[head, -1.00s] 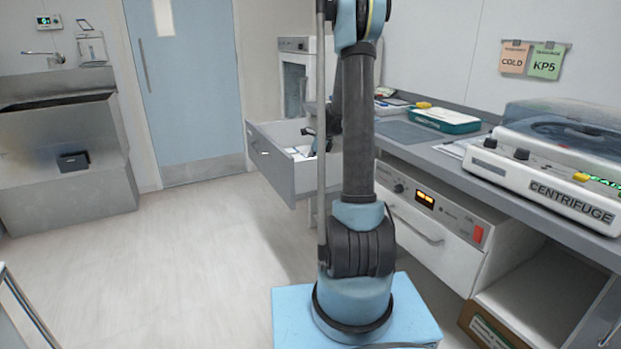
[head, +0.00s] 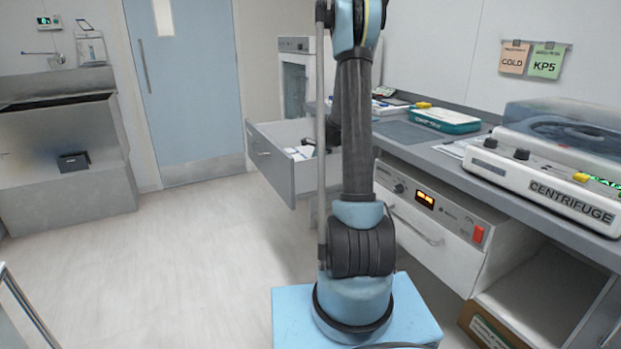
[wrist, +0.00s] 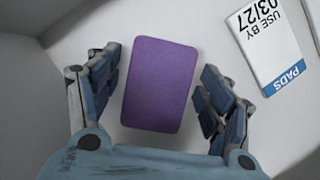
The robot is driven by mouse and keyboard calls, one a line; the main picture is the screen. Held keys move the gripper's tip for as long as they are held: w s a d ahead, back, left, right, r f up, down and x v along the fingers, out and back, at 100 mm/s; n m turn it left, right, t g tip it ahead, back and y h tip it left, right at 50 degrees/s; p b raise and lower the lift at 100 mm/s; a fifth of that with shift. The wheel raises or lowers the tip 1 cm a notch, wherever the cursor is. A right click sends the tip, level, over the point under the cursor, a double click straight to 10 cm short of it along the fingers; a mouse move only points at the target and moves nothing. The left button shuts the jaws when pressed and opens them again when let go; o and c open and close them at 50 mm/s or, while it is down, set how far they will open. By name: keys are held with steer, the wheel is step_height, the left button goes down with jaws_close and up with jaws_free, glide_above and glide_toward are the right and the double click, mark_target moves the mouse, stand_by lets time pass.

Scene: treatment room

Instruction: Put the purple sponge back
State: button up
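The purple sponge (wrist: 160,85) shows in the wrist view as a flat rounded rectangle, lying on a pale surface that looks like the floor of the open drawer (head: 272,165). My gripper (wrist: 162,88) is open, with one blue-grey finger on each side of the sponge and a visible gap on both sides. Its height above the sponge is hard to judge. In the head view my arm hides most of the gripper at the drawer, and the sponge cannot be made out.
A white "PADS" packet (wrist: 268,45) lies right of the sponge. The drawer's walls enclose the space. The counter (head: 450,160) holds a centrifuge (head: 545,190) and a teal box (head: 443,120). The floor (head: 170,260) left of my base is clear.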

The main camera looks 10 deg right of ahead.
steer(key=shift+v, duration=3.85)
steer(key=shift+w+a, duration=0.1)
steer(key=shift+w+a, duration=0.15)
steer(key=shift+a, duration=0.05)
step_height(320, 180, up, 9)
steer(key=s+n+t+h, duration=0.2)
steer(key=n+h, duration=0.2)
steer(key=n, duration=0.6)
steer(key=s+r+n, duration=0.2)
steer(key=s+n, duration=0.4)
steer(key=s, duration=1.6)
steer(key=s+f+n+g, duration=0.1)
steer(key=s+f+n, duration=0.2)
steer(key=s, duration=0.6)
steer(key=s+a+f+n, duration=0.1)
steer(key=s+f+n, duration=0.3)
steer(key=s+f, duration=0.3)
steer(key=shift+s+a+n+g, duration=0.15)
steer(key=shift+s+n+g, duration=0.2)
steer(key=shift+s, duration=1.5)
